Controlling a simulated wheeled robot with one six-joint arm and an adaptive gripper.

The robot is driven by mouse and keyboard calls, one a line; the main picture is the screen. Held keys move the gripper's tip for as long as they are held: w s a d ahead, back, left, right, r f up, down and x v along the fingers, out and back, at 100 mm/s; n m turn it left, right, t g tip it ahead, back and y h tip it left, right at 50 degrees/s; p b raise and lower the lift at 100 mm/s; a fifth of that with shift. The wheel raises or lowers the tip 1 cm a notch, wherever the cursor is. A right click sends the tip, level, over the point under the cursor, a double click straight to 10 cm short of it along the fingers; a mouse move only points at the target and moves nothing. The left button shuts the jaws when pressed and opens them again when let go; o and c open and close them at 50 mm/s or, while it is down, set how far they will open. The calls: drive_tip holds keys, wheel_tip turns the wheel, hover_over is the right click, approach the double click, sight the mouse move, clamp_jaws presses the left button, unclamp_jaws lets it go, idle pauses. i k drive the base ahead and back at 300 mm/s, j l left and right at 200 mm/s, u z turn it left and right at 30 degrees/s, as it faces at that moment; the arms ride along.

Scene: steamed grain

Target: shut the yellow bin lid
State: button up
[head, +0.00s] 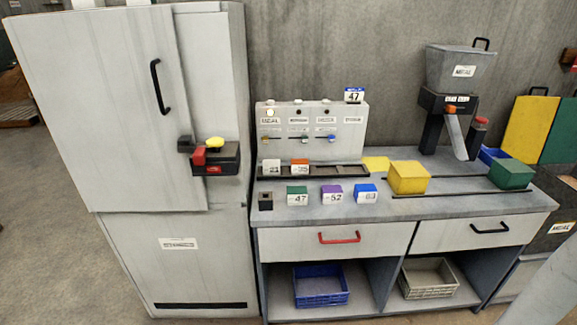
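A yellow panel (531,128), which looks like the yellow bin lid, stands raised against the wall at the far right of the head view, with a dark handle at its top edge. A green panel (560,132) stands beside it on the right, cut by the picture edge. Below them is a dark bin (545,238) with a white label on its front. The counter's right end hides part of the bin area. My gripper is not in view.
A grey counter (440,208) with drawers stands left of the bin. It carries a yellow block (408,177), a green block (511,174) and a hopper (460,70). A tall grey cabinet (90,110) stands at left. Bare floor (45,240) shows at the far left.

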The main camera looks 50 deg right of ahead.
sight(531, 118)
drive_tip(key=z, duration=0.4)
drive_tip(key=j+z, duration=0.15)
drive_tip(key=z, duration=0.7)
drive_tip(key=k+z, duration=0.1)
drive_tip(key=z, duration=0.3)
